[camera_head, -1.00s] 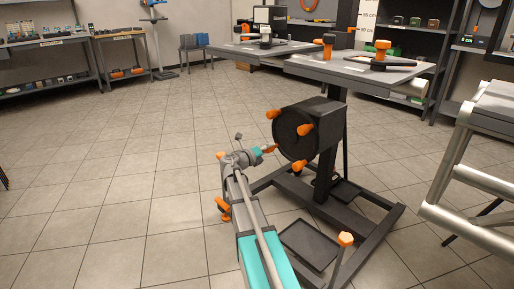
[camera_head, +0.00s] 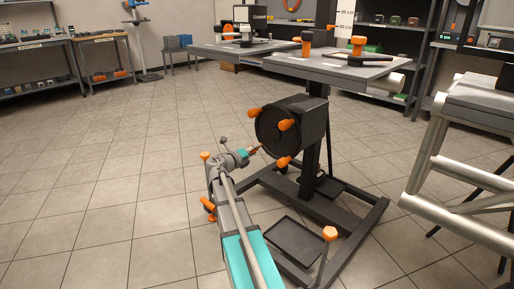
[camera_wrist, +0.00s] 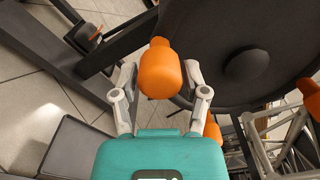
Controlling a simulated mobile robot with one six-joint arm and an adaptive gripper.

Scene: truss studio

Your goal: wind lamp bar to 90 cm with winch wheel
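The winch wheel (camera_head: 270,133) is a black disc with orange knobs on a dark housing, on a stand below a grey table. It fills the upper right of the wrist view (camera_wrist: 225,35). My gripper (camera_head: 252,151) is at the left edge of the wheel. In the wrist view its two fingers stand apart, one on each side of an orange knob (camera_wrist: 160,70), with gaps visible beside the knob. A pale height scale (camera_head: 346,18) shows at the top; its marks are too small to read surely. I cannot make out the lamp bar.
The grey table (camera_head: 300,62) above the wheel carries orange-handled tools. A black tray (camera_head: 294,240) and dark stand legs lie on the floor near my arm. A metal truss (camera_head: 440,180) stands at the right. The tiled floor at left is clear.

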